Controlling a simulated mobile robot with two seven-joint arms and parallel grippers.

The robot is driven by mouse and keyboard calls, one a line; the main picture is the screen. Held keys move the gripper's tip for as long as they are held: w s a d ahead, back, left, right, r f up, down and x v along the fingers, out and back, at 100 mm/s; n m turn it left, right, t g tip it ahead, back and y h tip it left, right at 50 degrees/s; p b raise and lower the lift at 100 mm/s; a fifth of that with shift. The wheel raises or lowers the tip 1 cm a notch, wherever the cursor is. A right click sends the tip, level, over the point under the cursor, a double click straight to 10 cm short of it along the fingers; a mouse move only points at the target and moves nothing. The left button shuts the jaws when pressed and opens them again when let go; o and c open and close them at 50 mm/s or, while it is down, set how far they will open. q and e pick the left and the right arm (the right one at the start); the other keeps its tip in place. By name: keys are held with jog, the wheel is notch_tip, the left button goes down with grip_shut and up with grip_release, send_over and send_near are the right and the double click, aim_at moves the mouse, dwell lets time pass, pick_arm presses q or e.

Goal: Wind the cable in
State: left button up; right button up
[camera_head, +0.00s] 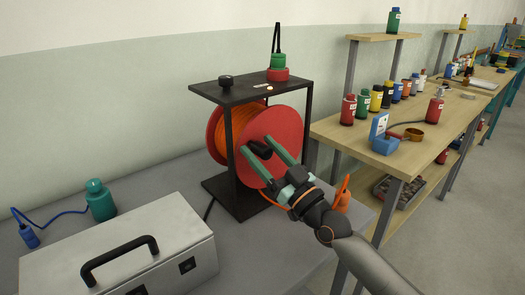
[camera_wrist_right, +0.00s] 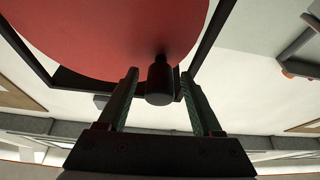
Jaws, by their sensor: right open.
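A cable reel with red side discs (camera_head: 278,135) and orange cable (camera_head: 238,122) wound on it sits in a black frame (camera_head: 232,90) on the grey bench. A black crank handle (camera_head: 260,149) sticks out from the near red disc. My right gripper (camera_head: 264,155) is open, its two green fingers on either side of the handle. In the right wrist view the handle (camera_wrist_right: 160,80) stands between the fingertips, with gaps showing beside it. An orange cable end (camera_head: 272,198) shows low beside the frame, partly behind my gripper. My left gripper is not in view.
A silver case (camera_head: 180,225) with a black handle lies at the front left, near a green bottle-like plug (camera_head: 100,200) with a blue lead. A wooden table (camera_head: 345,133) with several coloured bottles stands to the right. Bare bench shows in front of the reel.

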jog(key=shift+c, duration=0.4)
grip_shut()
dwell(0.9)
